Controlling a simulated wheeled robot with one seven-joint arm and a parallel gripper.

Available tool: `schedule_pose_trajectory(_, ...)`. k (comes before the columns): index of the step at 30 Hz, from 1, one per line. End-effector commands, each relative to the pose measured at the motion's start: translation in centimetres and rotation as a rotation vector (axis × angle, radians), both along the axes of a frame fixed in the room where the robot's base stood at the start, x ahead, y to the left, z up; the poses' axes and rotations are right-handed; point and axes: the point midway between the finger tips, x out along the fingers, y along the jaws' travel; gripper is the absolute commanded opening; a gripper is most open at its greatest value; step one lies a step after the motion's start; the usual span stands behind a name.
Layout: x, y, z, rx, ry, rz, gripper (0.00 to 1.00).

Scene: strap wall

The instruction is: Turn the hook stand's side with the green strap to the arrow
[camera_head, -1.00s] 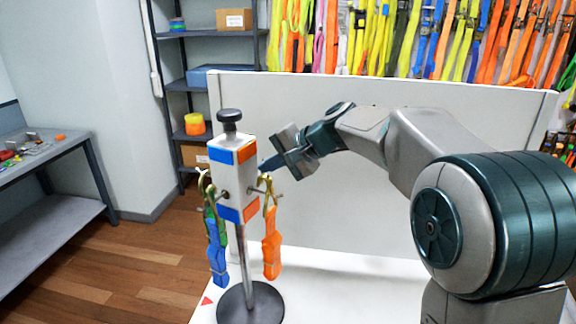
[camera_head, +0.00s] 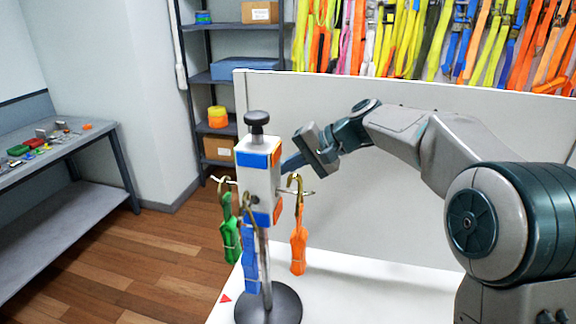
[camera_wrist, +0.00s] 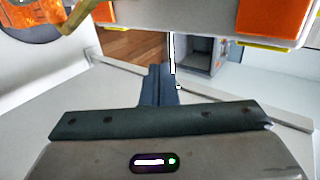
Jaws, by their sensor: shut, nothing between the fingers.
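The hook stand has a white block (camera_head: 256,178) with blue and orange patches, a black top knob (camera_head: 257,120) and a round dark base (camera_head: 268,305). The green strap (camera_head: 230,240) hangs on its left side, the blue strap (camera_head: 250,265) on the side facing the head camera, and the orange strap (camera_head: 298,245) at the right. The red arrow (camera_head: 225,299) lies on the table just left of the base. My gripper (camera_head: 289,164) is shut and empty at the block's right, close behind the orange strap's hook. The wrist view shows its fingers (camera_wrist: 158,85) below the block (camera_wrist: 205,22); contact is unclear.
A white panel (camera_head: 400,175) stands behind the stand and my arm. The white table (camera_head: 350,290) is clear right of the base. A grey workbench (camera_head: 60,205) and a shelf rack (camera_head: 232,77) stand beyond the table.

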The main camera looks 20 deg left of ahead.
Motion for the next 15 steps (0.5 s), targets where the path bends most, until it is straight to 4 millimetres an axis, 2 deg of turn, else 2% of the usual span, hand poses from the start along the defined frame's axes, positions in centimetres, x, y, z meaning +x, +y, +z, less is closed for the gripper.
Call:
schedule_pose_trajectory(6, 0.1, -3.3, -1.2, 0.0, -0.002, 0.003, 0.0)
schedule_pose_trajectory(15, 0.5, -8.5, 3.2, 0.0, -0.004, 0.008, 0.0)
